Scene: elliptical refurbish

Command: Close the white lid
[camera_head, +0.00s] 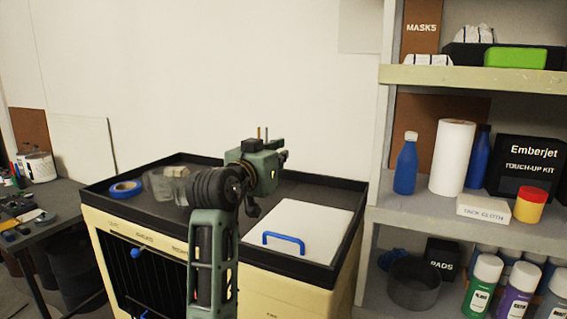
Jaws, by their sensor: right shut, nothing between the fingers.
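The white lid (305,222) is a flat panel on the right part of the black-topped cabinet (325,277). It lies flat or nearly so, with a blue bar handle (284,241) near its front edge. I cannot tell whether it is fully seated. My right gripper (283,158) is behind and to the left of the lid in the picture, above the tray top, apart from the handle. It is shut and empty; its fingers are small and partly hidden by my arm. My left gripper is out of view.
A roll of blue tape (126,188) and clear jars (160,184) sit on the cabinet's left side, inside a raised black rim. Shelves (480,228) with bottles, a white roll and spray cans stand close on the right. A cluttered bench (60,194) is at left.

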